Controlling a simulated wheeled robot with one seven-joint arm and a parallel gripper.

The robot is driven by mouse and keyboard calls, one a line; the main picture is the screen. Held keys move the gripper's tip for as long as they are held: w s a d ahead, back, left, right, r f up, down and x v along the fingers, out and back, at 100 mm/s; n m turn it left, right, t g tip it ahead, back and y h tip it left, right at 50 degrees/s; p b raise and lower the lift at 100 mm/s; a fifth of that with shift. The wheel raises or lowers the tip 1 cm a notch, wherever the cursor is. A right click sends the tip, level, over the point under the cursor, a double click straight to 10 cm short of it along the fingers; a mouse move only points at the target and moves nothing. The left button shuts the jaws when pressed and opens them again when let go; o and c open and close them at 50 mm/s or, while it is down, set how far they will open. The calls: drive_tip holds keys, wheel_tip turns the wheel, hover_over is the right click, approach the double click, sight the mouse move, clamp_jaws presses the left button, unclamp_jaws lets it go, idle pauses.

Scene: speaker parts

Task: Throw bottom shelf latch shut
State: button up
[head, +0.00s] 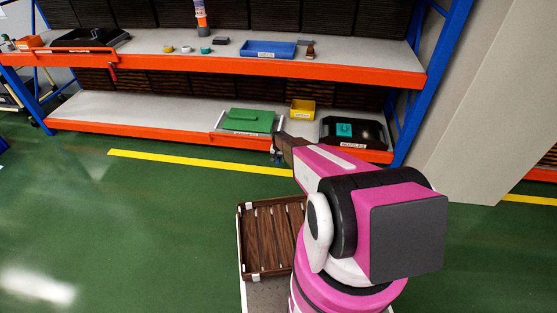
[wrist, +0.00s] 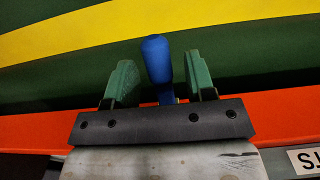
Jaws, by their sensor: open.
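The latch shows in the wrist view as a blue rounded handle (wrist: 157,58) by the orange front beam of the bottom shelf (wrist: 285,130). My gripper (wrist: 160,74) is open, with one green finger on each side of the handle. Gaps show between the handle and both fingers, so they do not seem to grip it. The latch's base is hidden behind my gripper's dark front plate. In the head view my gripper (head: 276,152) is at the front edge of the bottom shelf (head: 150,109); the latch is too small to make out clearly there.
On the bottom shelf are a green board (head: 248,121), a yellow bin (head: 302,110) and a black labelled tray (head: 376,141). The top shelf holds a blue tray (head: 268,50). A slatted brown tray (head: 272,238) is near my base. The green floor to the left is clear.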

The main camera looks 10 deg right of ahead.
clamp_jaws()
